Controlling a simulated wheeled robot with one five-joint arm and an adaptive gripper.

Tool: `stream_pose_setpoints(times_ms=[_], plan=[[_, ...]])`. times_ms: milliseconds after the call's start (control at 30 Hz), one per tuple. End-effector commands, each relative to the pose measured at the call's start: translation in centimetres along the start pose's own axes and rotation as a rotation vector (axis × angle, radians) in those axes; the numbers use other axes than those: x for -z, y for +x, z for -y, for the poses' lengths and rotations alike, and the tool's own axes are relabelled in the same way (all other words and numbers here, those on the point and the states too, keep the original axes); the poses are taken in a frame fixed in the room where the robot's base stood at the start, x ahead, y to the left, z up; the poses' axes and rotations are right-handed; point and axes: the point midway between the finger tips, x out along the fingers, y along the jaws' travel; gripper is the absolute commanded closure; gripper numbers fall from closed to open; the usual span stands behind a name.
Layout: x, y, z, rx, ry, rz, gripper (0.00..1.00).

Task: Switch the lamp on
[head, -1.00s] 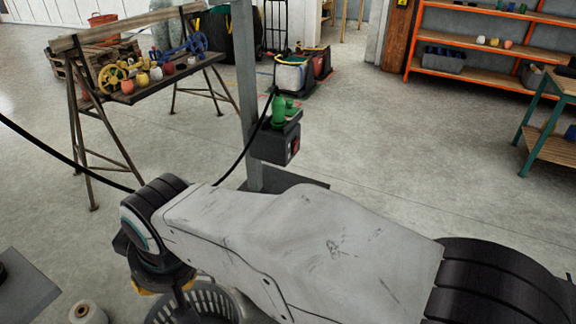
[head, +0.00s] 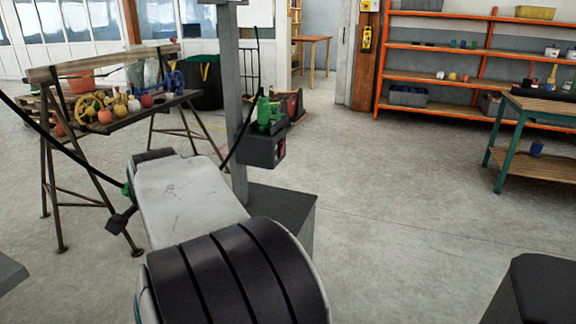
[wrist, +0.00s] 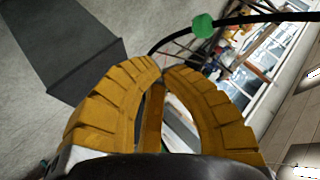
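No lamp is recognizable in either view. A dark box (head: 262,150) with a small red part on its right face is mounted on a grey post (head: 231,80). A black cable (head: 62,150) sags from the left edge and rises to the box. A small green piece (head: 127,189) sits on the cable beside my arm; a round green piece on a black cable also shows in the wrist view (wrist: 203,25), beyond my fingertips and apart from them. My gripper (wrist: 163,68) has yellow ribbed fingers with tips nearly meeting, seemingly empty. My arm hides it in the head view.
A wooden trestle bench (head: 130,118) with floats and yellow and blue wheels stands left. Orange shelving (head: 440,50) is at the back right, a green-legged bench (head: 545,105) at the right. The floor between post and bench is open.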

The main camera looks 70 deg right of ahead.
Motion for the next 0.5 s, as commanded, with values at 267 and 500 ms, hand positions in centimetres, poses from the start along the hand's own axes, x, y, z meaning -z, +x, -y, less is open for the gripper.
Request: stream_pose_setpoints(times_ms=[267,500], plan=[[7.8,6.4,-5.3,0.058,0.346,-0.238,1.0],[15.0,9.4,-11.3,0.15,0.614,-0.443,1.0]])
